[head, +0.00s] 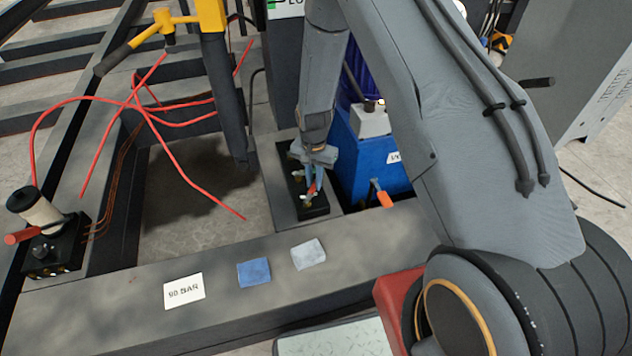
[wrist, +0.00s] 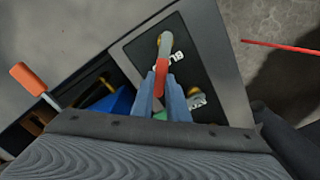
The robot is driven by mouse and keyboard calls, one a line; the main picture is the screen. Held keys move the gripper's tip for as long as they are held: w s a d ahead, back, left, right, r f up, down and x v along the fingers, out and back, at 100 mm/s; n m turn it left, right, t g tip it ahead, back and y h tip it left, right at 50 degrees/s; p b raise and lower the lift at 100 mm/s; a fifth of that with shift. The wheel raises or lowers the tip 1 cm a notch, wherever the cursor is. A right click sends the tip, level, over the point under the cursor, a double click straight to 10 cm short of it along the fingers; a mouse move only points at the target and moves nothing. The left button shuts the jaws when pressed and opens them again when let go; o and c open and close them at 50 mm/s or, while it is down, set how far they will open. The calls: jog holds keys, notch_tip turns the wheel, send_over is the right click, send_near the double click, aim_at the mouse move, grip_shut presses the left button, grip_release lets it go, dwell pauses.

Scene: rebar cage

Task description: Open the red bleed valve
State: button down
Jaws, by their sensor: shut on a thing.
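The red bleed valve lever (wrist: 160,80) shows in the wrist view, on a black plate (wrist: 190,62) with partly hidden white lettering. A pale metal pivot (wrist: 165,42) is at its far end. My gripper (wrist: 166,92) is shut on the red lever, one blue-grey finger on each side. In the head view my gripper (head: 313,180) reaches down over the black plate (head: 314,211), with a bit of red between the fingers. My gripper hides much of the valve there. A brass fitting (wrist: 193,93) sits beside the right finger.
A blue box (head: 372,165) and an orange-handled lever (head: 384,196) stand right of the plate. Red hoses (head: 160,118) cross at the left. A black block (head: 55,248) with a red handle (head: 22,235) is far left. Cloths (head: 254,272) and a "90 BAR" card (head: 184,291) lie on the front beam.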

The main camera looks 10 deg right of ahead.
jog(key=n, duration=0.1)
jog(key=a+n, duration=0.1)
jog(key=n, duration=0.1)
jog(key=a+n, duration=0.1)
jog(key=n, duration=0.1)
jog(key=shift+w+a+p, duration=0.25)
jog(key=shift+w+p, duration=0.05)
jog(key=shift+p, duration=0.1)
jog(key=shift+s+a+n, duration=0.1)
jog(key=shift+a+n, duration=0.2)
jog(key=shift+n, duration=0.45)
jog(key=shift+a+n, duration=0.3)
jog(key=shift+n, duration=0.45)
jog(key=shift+f, duration=0.1)
jog(key=c, duration=1.7)
grip_release()
jog(key=shift+a, duration=0.1)
jog(key=shift+w+r, duration=0.2)
jog(key=shift+r, duration=0.15)
notch_tip(320, 180, up, 7)
jog(key=shift+s+r+p, duration=0.1)
jog(key=shift+r+p, duration=0.05)
jog(key=shift+p, duration=0.45)
